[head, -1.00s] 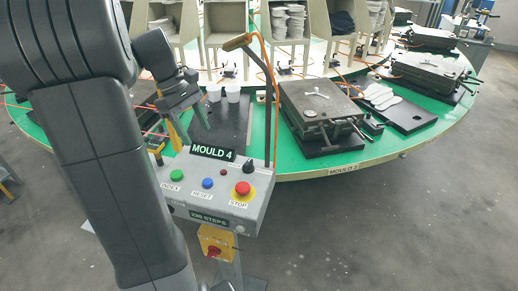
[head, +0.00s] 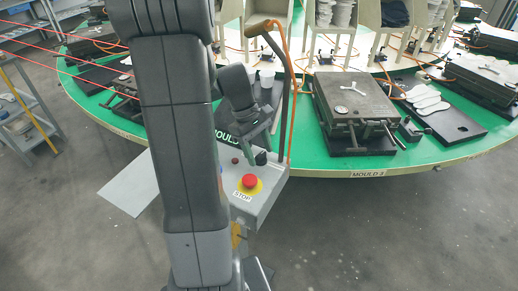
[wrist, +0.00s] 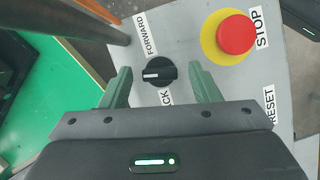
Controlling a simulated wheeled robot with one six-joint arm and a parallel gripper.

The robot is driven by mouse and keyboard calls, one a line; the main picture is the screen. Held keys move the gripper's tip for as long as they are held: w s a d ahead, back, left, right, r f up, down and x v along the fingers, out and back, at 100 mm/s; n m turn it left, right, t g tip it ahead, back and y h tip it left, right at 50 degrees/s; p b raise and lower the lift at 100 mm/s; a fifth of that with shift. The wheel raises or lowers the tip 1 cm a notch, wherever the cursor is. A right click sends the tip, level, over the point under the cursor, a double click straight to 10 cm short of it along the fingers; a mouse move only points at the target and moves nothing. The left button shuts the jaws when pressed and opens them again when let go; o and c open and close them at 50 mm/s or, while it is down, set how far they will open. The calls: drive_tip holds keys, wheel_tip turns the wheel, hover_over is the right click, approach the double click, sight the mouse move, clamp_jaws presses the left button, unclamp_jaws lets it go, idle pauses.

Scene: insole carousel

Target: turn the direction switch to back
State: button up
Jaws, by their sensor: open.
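The direction switch (wrist: 158,73) is a black knob on the grey control box in the wrist view. Its white mark points left in the picture, between the FORWARD label (wrist: 147,35) above and a partly hidden label ending in "CK" (wrist: 166,97) below. My gripper (wrist: 160,70) is open, with one green finger on each side of the knob and visible gaps between. Whether the fingers reach down to knob height is unclear.
The STOP button on its yellow ring (wrist: 235,35) is close to the right finger. A post with an orange hose (head: 286,100) rises behind the box. The green carousel table (head: 310,165) with moulds lies behind. My arm hides the box's left part.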

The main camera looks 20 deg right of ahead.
drive_tip(key=c, duration=1)
drive_tip(key=shift+n, duration=0.3)
drive_tip(key=n+h, duration=0.1)
drive_tip(key=n, duration=0.1)
drive_tip(key=n+t, duration=0.1)
drive_tip(key=n, duration=0.2)
drive_tip(key=shift+s+a+h, duration=0.1)
drive_tip(key=shift+s+h, duration=0.05)
drive_tip(key=shift+h, duration=0.25)
drive_tip(key=n+t, duration=0.1)
drive_tip(key=n, duration=0.2)
drive_tip(key=n+t, duration=0.1)
drive_tip(key=n, duration=0.2)
drive_tip(key=shift+s+t+h+p, duration=0.1)
drive_tip(key=shift+t+h+p, duration=0.2)
drive_tip(key=shift+h+p, duration=0.1)
drive_tip(key=o, duration=1)
